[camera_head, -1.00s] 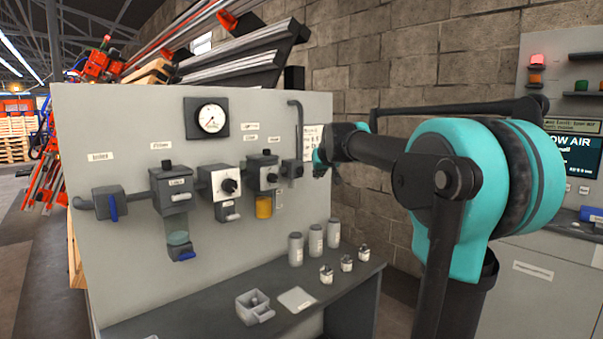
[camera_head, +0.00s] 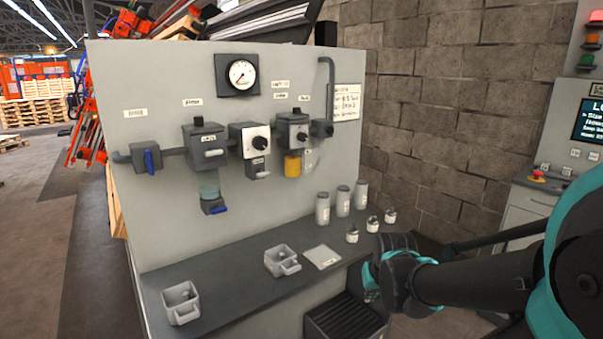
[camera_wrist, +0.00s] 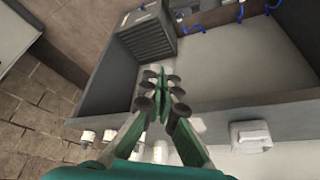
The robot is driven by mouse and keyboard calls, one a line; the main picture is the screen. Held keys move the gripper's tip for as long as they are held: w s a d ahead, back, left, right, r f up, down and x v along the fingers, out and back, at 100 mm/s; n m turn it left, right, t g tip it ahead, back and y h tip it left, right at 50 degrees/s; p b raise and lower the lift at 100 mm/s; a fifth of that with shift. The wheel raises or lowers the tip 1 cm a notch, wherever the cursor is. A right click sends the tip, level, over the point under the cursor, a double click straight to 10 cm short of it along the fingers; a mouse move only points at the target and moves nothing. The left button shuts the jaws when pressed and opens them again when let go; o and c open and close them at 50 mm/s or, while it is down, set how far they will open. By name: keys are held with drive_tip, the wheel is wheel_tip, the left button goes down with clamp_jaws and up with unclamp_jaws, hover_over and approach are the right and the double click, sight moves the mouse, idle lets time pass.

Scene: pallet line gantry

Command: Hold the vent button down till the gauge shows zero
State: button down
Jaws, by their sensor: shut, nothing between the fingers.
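A round white gauge (camera_head: 242,74) with a dark frame sits at the top of the grey panel (camera_head: 150,80). Its needle shows, but its reading is too small to tell. Below it runs a row of units: a filter unit (camera_head: 206,145), a white-faced unit with a black knob (camera_head: 250,140), a unit with an amber bowl (camera_head: 292,130) and a small end block (camera_head: 321,128). I cannot tell which part is the vent button. My gripper (camera_head: 371,284) is low, by the bench's right end, apart from the panel. In the wrist view my gripper (camera_wrist: 160,85) is shut and empty.
The bench (camera_head: 225,283) holds two grey cups (camera_head: 181,303) (camera_head: 281,261), a flat plate (camera_head: 322,257), several canisters (camera_head: 343,200) and small jars (camera_head: 352,234). A ribbed dark box (camera_head: 345,318) is below its front edge. A blue-handled valve (camera_head: 148,160) is at left. Open floor lies left.

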drive_tip(key=s+f, duration=0.3)
drive_tip(key=s, duration=0.2)
drive_tip(key=shift+d+f+g, duration=0.15)
drive_tip(key=shift+f+g, duration=0.1)
drive_tip(key=shift+g, duration=0.15)
idle(2.1)
